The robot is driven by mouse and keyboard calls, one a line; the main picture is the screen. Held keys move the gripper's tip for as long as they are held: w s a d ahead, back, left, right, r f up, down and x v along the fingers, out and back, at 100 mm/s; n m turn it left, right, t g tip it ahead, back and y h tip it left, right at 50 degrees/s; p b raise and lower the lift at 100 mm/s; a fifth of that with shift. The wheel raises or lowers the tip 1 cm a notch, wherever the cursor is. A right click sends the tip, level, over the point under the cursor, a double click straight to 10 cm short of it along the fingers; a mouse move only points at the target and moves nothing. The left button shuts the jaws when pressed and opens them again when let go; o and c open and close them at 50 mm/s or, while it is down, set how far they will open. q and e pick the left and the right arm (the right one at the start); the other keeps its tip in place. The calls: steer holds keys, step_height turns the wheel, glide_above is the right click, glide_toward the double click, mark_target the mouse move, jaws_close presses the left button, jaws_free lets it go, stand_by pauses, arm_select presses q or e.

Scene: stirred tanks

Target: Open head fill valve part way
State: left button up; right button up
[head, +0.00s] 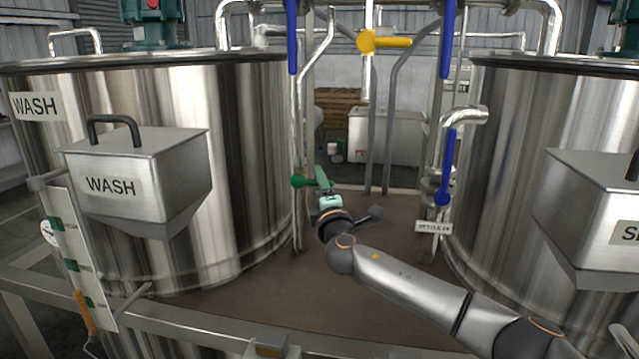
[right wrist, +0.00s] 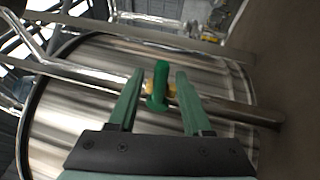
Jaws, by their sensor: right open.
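A green-handled valve (head: 301,181) sits low on the vertical pipe beside the left WASH tank. My right gripper (head: 321,178) is at this valve. In the right wrist view the green handle (right wrist: 160,82) stands between the two open fingers of my right gripper (right wrist: 159,76), with gaps at both sides. A yellow-handled valve (head: 383,41) is high on the pipes between the tanks. Blue handles hang at upper left (head: 292,36), upper right (head: 447,38) and beside the right tank (head: 447,168). No readable label says which is the head fill valve. My left gripper is not in view.
The WASH tank (head: 240,130) is at left, with a hopper box (head: 140,175) on its front. Another steel tank (head: 505,130) stands at right. A metal rail (head: 190,327) crosses the front. Brown floor (head: 265,295) between the tanks is open.

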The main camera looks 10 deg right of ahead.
steer(key=shift+w, duration=0.2)
steer(key=shift+c, duration=0.2)
jaws_close()
stand_by(1.2)
